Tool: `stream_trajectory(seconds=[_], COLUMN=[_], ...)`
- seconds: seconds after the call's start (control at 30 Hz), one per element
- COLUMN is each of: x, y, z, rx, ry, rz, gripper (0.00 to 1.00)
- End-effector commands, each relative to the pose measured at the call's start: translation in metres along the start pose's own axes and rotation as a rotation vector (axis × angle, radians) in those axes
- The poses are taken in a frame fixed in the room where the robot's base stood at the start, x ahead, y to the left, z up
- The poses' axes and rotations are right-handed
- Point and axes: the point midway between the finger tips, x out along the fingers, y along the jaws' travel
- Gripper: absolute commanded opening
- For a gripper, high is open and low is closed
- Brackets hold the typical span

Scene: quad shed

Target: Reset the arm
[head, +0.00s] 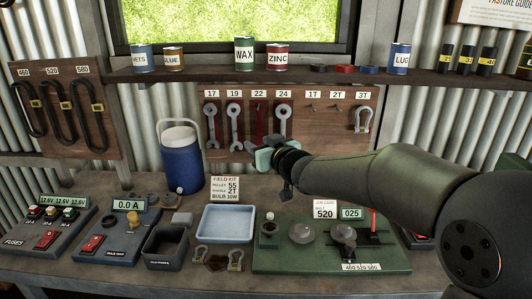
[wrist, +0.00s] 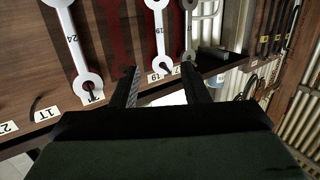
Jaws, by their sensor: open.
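My arm reaches in from the right in the head view, above the workbench (head: 120,200). My gripper (head: 265,158) is in front of the lower edge of the wrench board (head: 330,128). Its fingers are mostly hidden in the head view. In the wrist view my gripper (wrist: 160,88) shows two dark fingers apart, with nothing between them. Beyond the fingers hang the wrenches, upside down in that view, among them the one marked 24 (wrist: 76,45). I cannot tell exactly how far the fingertips are from the board.
A blue cooler (head: 181,160) stands left of my gripper. Below are a pale blue tray (head: 228,222), a dark bin (head: 165,245) and a green panel (head: 290,262) with a 520 card (head: 325,212). A shelf (head: 215,75) with cans runs above. Belts (head: 68,110) hang at left.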

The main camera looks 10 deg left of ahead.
Motion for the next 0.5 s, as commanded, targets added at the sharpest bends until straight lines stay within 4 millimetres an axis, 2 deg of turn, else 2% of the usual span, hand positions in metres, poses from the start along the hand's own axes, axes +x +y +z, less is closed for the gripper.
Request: stream_trajectory(seconds=[0.1, 0.27, 0.37, 0.47, 0.5], x=[-0.018, -0.029, -0.045, -0.078, -0.098], y=[0.001, 0.0, 0.015, 0.044, 0.058], z=[0.0, 0.0, 0.012, 0.039, 0.054], rx=[-0.002, 0.0, -0.004, 0.0, 0.007], ry=[0.001, -0.001, -0.062, -0.198, -0.27], rz=[0.001, 0.0, 0.068, 0.203, 0.266], gripper=[0.41, 0.41, 0.41, 0.41, 0.41])
